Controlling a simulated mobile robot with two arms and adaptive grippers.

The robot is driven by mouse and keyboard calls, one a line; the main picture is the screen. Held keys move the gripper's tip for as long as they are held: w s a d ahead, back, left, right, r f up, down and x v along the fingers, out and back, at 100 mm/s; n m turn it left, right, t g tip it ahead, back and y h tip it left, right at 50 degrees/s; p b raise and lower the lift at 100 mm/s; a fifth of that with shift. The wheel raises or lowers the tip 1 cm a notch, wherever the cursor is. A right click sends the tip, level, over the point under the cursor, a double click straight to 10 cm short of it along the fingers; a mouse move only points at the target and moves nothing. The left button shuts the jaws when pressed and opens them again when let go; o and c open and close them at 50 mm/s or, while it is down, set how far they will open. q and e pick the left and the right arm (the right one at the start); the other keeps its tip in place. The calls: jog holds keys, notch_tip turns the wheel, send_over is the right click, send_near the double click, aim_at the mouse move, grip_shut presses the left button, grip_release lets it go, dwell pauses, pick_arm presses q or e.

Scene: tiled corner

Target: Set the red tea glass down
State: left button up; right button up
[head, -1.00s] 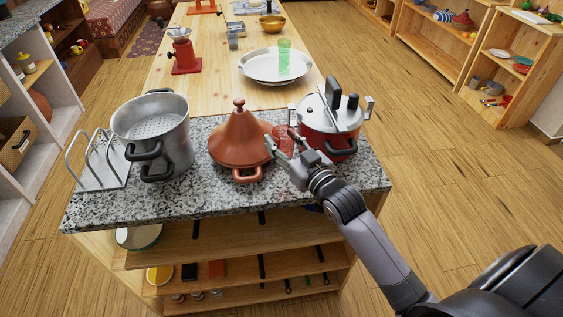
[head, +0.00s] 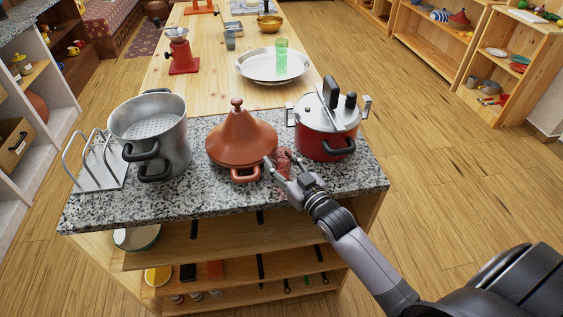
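The red tea glass (head: 283,157) is a small see-through red glass at the front of the granite counter, between the terracotta tagine and the red pressure cooker. My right gripper (head: 281,170) reaches it from the lower right and is shut on it, with the fingers partly covering the glass. The glass looks about upright. I cannot tell whether its base touches the granite (head: 220,197) or hangs just above it. My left gripper is not in view.
The tagine (head: 240,138) stands close left of the glass, and the pressure cooker (head: 325,140) stands behind right. A steel pot (head: 160,155) and a rack (head: 97,165) are farther left. Bare granite lies along the front edge.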

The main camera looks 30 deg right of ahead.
jog(key=o, duration=0.4)
